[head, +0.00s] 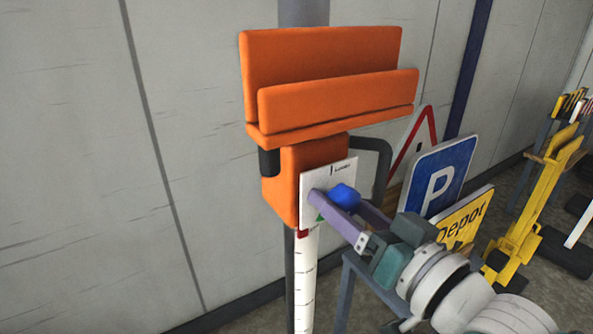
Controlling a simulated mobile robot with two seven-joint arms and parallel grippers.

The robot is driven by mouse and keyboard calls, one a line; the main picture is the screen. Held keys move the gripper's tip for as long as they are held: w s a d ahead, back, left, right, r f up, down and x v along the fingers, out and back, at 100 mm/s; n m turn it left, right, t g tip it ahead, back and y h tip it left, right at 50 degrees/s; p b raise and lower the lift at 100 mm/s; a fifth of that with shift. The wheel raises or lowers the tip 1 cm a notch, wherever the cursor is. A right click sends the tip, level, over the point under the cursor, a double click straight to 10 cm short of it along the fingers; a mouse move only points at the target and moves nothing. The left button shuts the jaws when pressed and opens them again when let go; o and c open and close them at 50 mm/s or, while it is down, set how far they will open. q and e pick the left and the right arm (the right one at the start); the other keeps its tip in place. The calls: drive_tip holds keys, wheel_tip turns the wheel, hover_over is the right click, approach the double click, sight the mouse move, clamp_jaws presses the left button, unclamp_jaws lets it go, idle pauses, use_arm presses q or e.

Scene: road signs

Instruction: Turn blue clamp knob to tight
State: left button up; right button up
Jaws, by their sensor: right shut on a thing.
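The blue clamp knob (344,196) sits on the white plate (313,188) at the front of the orange clamp box (288,190). My right gripper (338,203) reaches in from the lower right, its two purple fingers on either side of the knob. It is shut on the knob, and the fingers hide part of it. The plate has small dark lettering at the top; a bit of green and a bit of red show near its lower edge. The knob's exact turn angle cannot be told. My left gripper is not in view.
An orange tray-like holder (335,98) is above the box, on a grey pole (303,12). A white scale strip (305,285) runs below. At the right are a blue parking sign (440,175), a yellow Depot sign (466,222) and a yellow stand (545,190). A grey wall is behind.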

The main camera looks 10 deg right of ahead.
drive_tip(key=shift+r+m, duration=0.1)
drive_tip(key=shift+m, duration=1)
drive_tip(key=o, duration=1.4)
drive_tip(key=p+v, duration=0.1)
drive_tip(key=v, duration=0.9)
